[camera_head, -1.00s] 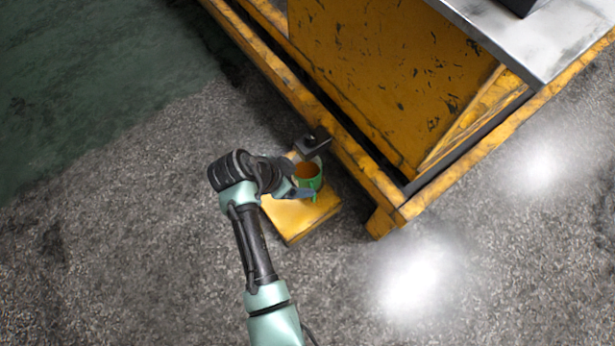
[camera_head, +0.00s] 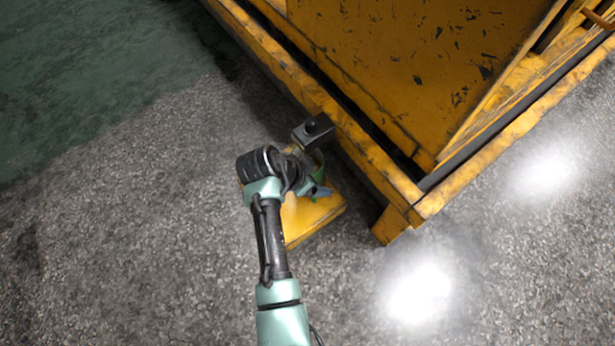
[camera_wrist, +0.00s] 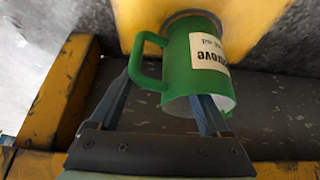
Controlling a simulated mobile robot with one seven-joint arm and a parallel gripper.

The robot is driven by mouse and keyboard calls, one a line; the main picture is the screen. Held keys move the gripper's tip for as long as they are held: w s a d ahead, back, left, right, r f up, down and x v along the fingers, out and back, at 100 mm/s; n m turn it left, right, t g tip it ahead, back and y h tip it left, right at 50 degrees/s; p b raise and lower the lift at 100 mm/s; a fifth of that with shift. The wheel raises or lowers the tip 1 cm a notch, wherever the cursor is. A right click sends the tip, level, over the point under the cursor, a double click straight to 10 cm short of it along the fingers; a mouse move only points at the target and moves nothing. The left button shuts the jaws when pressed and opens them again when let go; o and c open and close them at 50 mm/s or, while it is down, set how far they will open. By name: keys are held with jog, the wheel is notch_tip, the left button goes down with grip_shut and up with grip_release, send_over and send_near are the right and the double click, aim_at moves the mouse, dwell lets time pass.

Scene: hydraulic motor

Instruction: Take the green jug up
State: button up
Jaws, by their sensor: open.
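The green jug (camera_wrist: 178,70) has a handle on its left and a white printed label, and shows upside down in the wrist view. Its mouth faces the bottom of that picture and its base is against a yellow block (camera_wrist: 275,25). My gripper (camera_wrist: 163,85) is open. One finger is left of the jug, by the handle; the other overlaps the jug's rim, and I cannot tell whether it is inside the mouth. In the head view my gripper (camera_head: 316,176) hides most of the jug (camera_head: 318,157); only slivers of green show above the yellow block (camera_head: 320,212).
A large yellow machine frame (camera_head: 360,160) with a raised beam runs close beside the block on the right. A small black box (camera_head: 313,128) is just above my gripper in the picture. The grey speckled floor (camera_head: 130,240) to the left is clear.

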jog(key=shift+w+d+f, duration=0.1)
jog(key=shift+f, duration=0.1)
grip_shut()
dwell(0.3)
jog(key=shift+f, duration=0.1)
dwell(0.9)
